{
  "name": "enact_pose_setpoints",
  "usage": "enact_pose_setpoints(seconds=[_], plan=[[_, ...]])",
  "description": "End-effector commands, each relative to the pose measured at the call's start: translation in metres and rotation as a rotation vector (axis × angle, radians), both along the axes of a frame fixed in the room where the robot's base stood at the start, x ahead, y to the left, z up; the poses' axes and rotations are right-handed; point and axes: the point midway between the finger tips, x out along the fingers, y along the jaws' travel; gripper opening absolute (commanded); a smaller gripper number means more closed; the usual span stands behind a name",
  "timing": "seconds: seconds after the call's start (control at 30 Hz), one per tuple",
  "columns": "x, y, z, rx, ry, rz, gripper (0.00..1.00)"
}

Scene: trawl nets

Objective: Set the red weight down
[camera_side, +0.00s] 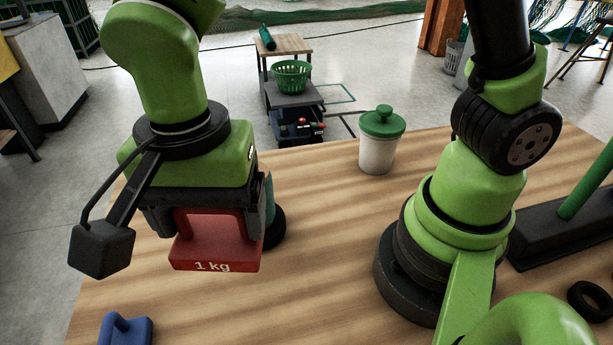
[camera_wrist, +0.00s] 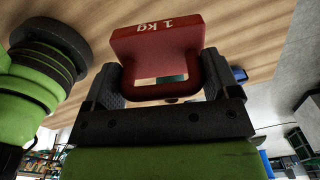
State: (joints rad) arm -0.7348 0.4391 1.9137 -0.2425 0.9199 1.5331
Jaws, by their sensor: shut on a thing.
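The red weight (camera_side: 217,252), marked "1 kg", is in my gripper (camera_side: 210,218) at the left part of the wooden table (camera_side: 310,275). My gripper points down and its jaws are shut on the weight's handle. In the wrist view the red weight (camera_wrist: 158,45) shows between the two dark fingers of my gripper (camera_wrist: 165,85). It looks level. I cannot tell whether its underside touches the table or hangs just above it.
A blue weight (camera_side: 125,330) stands at the near left. A dark round thing with a teal part (camera_side: 273,225) is close behind the red weight. A white jar with a green lid (camera_side: 379,150) stands at the back. Table between jar and front is clear.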

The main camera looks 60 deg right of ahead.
Motion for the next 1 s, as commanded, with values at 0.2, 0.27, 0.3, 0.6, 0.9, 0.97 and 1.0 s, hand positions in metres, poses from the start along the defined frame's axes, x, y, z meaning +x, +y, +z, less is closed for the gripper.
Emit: enact_pose_setpoints(seconds=[0.2, 0.27, 0.3, 0.6, 0.9, 0.97, 1.0], plan=[[0.032, -0.037, 0.001, 0.002, -0.003, -0.199, 0.21], [0.042, -0.052, 0.001, 0.002, -0.004, -0.273, 0.21], [0.049, -0.064, 0.001, 0.002, -0.004, -0.328, 0.21], [0.085, -0.173, 0.0, 0.002, -0.004, -0.794, 0.21], [0.083, -0.26, 0.001, 0.002, -0.005, -1.146, 0.21], [0.082, -0.27, 0.001, 0.003, -0.006, -1.187, 0.21], [0.081, -0.276, 0.001, 0.003, -0.006, -1.211, 0.21]])
